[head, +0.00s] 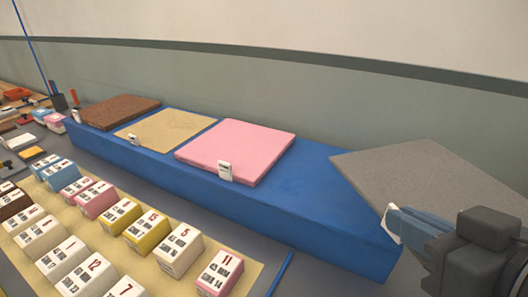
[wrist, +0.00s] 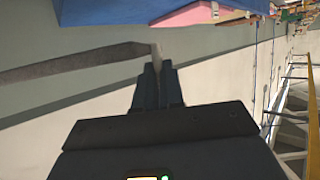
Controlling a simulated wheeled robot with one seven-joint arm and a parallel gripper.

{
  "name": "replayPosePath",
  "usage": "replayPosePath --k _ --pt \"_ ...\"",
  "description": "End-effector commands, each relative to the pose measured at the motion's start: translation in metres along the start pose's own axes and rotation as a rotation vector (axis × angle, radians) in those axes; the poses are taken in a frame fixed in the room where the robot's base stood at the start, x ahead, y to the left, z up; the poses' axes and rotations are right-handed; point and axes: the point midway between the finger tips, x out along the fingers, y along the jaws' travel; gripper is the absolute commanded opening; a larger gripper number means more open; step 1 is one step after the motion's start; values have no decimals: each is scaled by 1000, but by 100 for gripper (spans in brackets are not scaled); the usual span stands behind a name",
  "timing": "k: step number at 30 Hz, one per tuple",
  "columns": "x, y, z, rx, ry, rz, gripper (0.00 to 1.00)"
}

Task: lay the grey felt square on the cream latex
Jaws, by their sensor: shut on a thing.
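The grey felt square (head: 430,180) is held by one edge in my gripper (head: 396,222) at the right of the head view. It is spread out roughly flat and appears raised over the right end of the blue platform. In the wrist view the felt (wrist: 80,67) shows nearly edge-on as a grey strip, reaching left from the shut fingertips (wrist: 157,65). A thin tan-cream square (head: 168,130), which looks like the cream latex, lies flat on the platform, between a brown square and a pink one. Its top is bare.
The long blue platform (head: 290,205) also bears the brown slab (head: 120,110) and a thick pink slab (head: 240,148). Small white tags stand at the front. Several numbered blocks sit on a cream mat (head: 205,285) in front. The wall runs behind. The platform is clear right of the pink slab.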

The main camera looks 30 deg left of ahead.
Motion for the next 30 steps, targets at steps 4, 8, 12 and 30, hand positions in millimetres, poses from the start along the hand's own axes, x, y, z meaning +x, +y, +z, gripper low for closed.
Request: replayPosePath --k 4,8,12,30 --pt "6 -4 1 0 0 -3 0" --pt "25 -18 7 0 -4 -7 0" --pt "53 -35 14 0 -4 -5 0" --pt "119 -72 47 3 -3 0 0"
